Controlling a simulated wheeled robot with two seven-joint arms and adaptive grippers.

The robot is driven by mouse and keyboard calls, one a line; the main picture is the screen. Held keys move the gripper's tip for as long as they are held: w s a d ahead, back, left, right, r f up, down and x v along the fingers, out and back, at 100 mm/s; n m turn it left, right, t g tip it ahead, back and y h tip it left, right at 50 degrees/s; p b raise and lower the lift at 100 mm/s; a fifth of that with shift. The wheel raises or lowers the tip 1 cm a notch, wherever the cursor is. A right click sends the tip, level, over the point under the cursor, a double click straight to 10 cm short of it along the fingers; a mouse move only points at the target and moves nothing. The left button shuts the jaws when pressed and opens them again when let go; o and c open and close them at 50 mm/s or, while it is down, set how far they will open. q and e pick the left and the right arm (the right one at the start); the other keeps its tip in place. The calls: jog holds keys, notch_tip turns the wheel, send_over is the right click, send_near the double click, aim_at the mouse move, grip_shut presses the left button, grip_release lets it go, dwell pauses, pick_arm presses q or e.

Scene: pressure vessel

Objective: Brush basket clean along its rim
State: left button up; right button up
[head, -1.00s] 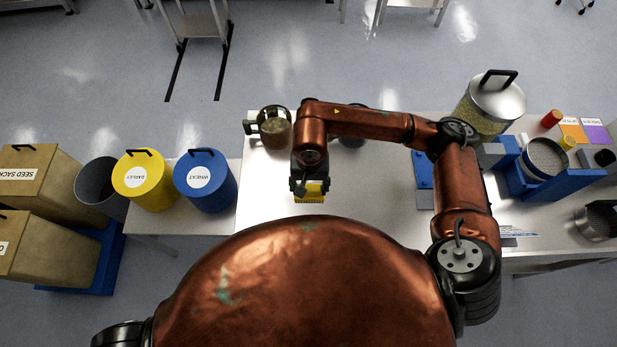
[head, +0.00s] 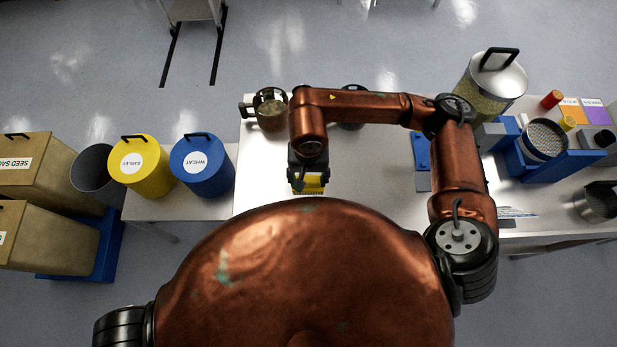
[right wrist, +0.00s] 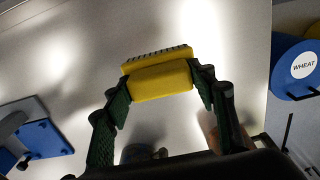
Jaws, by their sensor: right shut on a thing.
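My right gripper (head: 309,184) is shut on a yellow brush (head: 314,182) above the bare table. In the right wrist view the brush (right wrist: 161,80) sits between both fingers, with its row of bristles along the far edge. A round metal vessel with a side handle (head: 270,112) stands at the table's back left, beyond the brush and apart from it. A grey metal container with a dark handle (head: 597,203) stands at the far right. I cannot tell which of these is the basket. My left gripper is not in view.
A blue WHEAT bin (head: 204,166) and yellow BARLEY bin (head: 141,168) stand left on a lower table. A large lidded jar (head: 490,85) and a blue stand holding a round sieve (head: 543,143) are right. A dark round thing (head: 352,90) is partly behind my arm.

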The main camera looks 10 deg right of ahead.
jog(key=w+d+r+m+p, duration=0.2)
jog(key=w+d+r+m, duration=0.15)
jog(key=w, duration=0.75)
jog(key=w+d+r+m+p, duration=0.25)
jog(key=w+d, duration=0.25)
jog(key=w, duration=0.7)
jog(key=w+d+m+p, duration=0.2)
jog(key=w+d+m, duration=0.2)
jog(key=w+d, duration=0.5)
jog(key=d+f+m, duration=0.3)
jog(key=d+f, duration=0.3)
jog(key=d, duration=0.5)
jog(key=shift+s+d+f, duration=0.2)
jog(key=shift+s+d, duration=0.05)
jog(key=shift+s, duration=0.05)
jog(key=shift+f+b, duration=0.6)
jog(key=shift+b, duration=0.05)
